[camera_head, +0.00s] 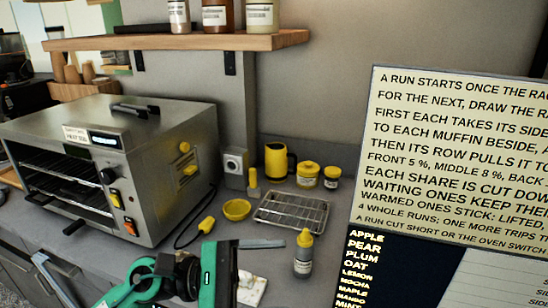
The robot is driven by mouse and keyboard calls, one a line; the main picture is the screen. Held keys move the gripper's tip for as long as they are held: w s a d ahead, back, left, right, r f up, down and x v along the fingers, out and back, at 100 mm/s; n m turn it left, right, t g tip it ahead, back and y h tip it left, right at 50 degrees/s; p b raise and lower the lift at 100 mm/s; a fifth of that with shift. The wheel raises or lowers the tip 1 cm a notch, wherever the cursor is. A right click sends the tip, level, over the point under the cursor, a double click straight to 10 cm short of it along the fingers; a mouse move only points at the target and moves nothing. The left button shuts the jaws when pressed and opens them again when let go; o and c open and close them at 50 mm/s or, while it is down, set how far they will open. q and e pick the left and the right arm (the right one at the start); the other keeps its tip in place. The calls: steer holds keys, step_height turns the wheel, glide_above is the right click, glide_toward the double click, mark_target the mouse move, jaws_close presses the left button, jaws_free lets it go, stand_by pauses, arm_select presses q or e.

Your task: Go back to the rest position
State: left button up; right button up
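My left gripper (218,274), with green and black parts, shows at the bottom of the head view, left of centre. Its arm comes in from the lower left. It is above the front of the counter, in front of the yellow bowl and wire rack. Its fingertips are not clear, so I cannot tell whether it is open, shut or holding something. My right gripper is not in view.
A wire rack (291,214), yellow bowl (237,209), yellow mug (277,160), two yellow-lidded jars and a yellow-capped bottle (303,255) stand on the counter. A shelf (180,40) with jars hangs above. A large text board (455,150) fills the right side.

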arm_select(q)
steer(key=w+a+r+n+t+y, duration=0.1)
steer(key=w+a+n+t+y, duration=0.3)
steer(key=n+t, duration=0.85)
steer(key=w+a+n+t+y, duration=0.1)
steer(key=w+a+n+t, duration=0.55)
steer(key=n, duration=1.05)
steer(key=s+a+f+n+y, duration=0.1)
steer(key=a+f+n+y, duration=0.3)
steer(key=f+n+y, duration=0.4)
steer(key=s+a+f+n+y, duration=0.1)
steer(key=a+f+n+y, duration=0.45)
steer(key=n, duration=0.55)
steer(key=s+a+f+n+g+y, duration=0.1)
steer(key=s+a+f+n+g, duration=0.1)
steer(key=s+f+n+g, duration=1.55)
steer(key=s+f+m+t, duration=0.1)
steer(key=s+f+m, duration=0.2)
steer(key=f, duration=1.5)
steer(key=s+f+m+t, duration=0.1)
steer(key=s+f+m, duration=0.15)
steer(key=f, duration=1.55)
steer(key=s+a+f+g, duration=0.1)
steer(key=s+a+f, duration=0.2)
steer(key=s+f, duration=1.5)
steer(key=shift+s+a+f+m, duration=0.2)
steer(key=shift+s+f+m, duration=0.05)
steer(key=shift+f+m, duration=0.15)
